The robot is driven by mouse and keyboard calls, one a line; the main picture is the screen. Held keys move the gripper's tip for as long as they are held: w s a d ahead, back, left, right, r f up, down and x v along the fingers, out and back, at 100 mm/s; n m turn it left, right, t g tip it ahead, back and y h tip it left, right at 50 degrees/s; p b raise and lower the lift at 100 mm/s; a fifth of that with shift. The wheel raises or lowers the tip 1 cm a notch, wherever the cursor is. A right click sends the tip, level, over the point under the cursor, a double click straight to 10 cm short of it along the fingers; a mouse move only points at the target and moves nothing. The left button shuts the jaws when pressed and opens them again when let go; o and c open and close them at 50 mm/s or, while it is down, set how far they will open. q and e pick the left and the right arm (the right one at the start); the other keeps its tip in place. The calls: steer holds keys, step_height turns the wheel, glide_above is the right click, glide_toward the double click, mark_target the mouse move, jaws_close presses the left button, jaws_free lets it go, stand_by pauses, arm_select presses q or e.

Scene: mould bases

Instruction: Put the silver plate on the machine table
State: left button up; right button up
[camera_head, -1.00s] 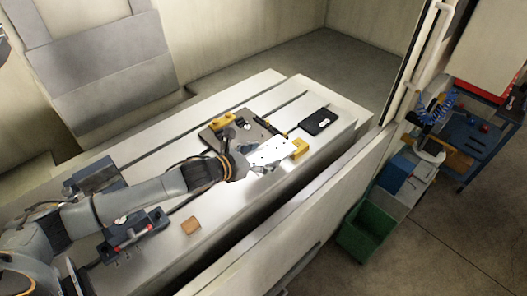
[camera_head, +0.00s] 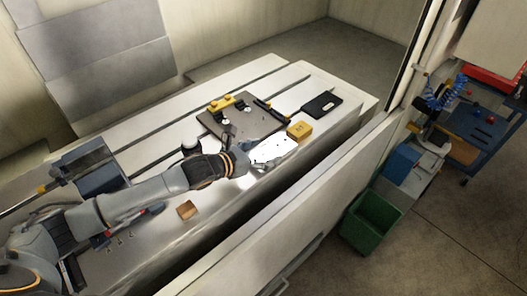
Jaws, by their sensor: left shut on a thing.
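The silver plate (camera_head: 274,151) is a bright, thin, light slab with small dark holes. My left gripper (camera_head: 254,163) is shut on its near left edge. The plate is over the front part of the machine table (camera_head: 150,140), a pale slotted surface. I cannot tell whether the plate touches the table or hangs just above it. It lies in front of a grey-brown plate (camera_head: 240,122) and close to a yellow block (camera_head: 300,130). My gripper's fingers are small and partly hidden by its wrist. My right gripper is not in view.
A yellow clamp (camera_head: 221,103) is at the grey-brown plate's far edge. A black device (camera_head: 321,104) lies at the far right. A small brown block (camera_head: 187,210) is near the front edge. A vise (camera_head: 95,168) stands at left. A raised wall (camera_head: 300,205) runs along the front.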

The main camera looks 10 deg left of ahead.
arm_select(q)
steer(key=shift+f+b, duration=0.4)
steer(key=shift+f, duration=0.05)
stand_by(0.3)
steer(key=o, duration=1.6)
steer(key=shift+d, duration=0.1)
steer(key=shift+f, duration=0.2)
steer(key=v, duration=1.2)
steer(key=shift+r, duration=0.15)
